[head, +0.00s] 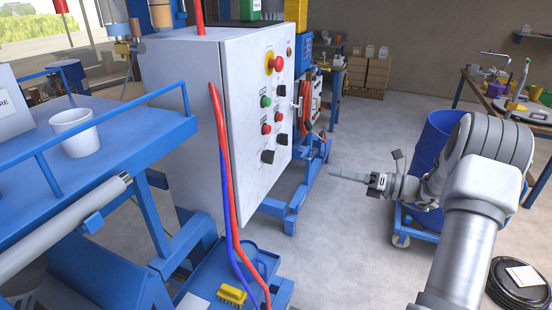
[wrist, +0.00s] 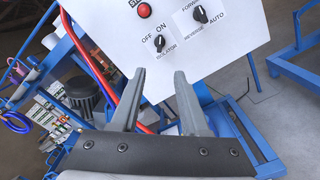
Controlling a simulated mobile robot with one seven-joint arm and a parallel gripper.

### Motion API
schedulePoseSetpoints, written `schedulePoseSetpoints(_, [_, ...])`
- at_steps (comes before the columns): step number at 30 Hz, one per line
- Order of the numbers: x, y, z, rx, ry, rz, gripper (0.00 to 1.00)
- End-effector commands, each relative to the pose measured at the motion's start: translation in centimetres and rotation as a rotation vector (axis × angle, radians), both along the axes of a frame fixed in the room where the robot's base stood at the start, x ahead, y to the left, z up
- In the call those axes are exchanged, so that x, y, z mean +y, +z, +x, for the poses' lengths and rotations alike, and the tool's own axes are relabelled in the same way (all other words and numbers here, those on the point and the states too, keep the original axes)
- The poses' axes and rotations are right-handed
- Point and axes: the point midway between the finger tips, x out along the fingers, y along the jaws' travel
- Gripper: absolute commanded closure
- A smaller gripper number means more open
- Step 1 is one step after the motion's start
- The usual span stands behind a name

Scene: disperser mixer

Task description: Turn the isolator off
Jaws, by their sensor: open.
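In the head view the isolator knob (head: 267,156) is the lower left black knob on the control cabinet (head: 240,100). My gripper (wrist: 159,76) is open and empty, its two fingers pointing at the panel just below the knob in the wrist view. In the head view my gripper (head: 335,174) is right of the cabinet, apart from it.
A forward/reverse/auto knob (wrist: 200,14) sits right of the isolator, and a red button (wrist: 144,10) above it. Red and blue cables (head: 228,190) hang before the cabinet's near edge. A blue drum (head: 430,145) stands behind my arm. Open floor lies between cabinet and drum.

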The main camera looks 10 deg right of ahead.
Motion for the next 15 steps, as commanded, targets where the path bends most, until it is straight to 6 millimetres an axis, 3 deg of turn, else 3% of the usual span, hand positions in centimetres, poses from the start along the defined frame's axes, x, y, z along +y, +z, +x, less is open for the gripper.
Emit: schedulePoseSetpoints(15, [8.6,0.2,5.5,-0.001,0.007,-0.003,0.55])
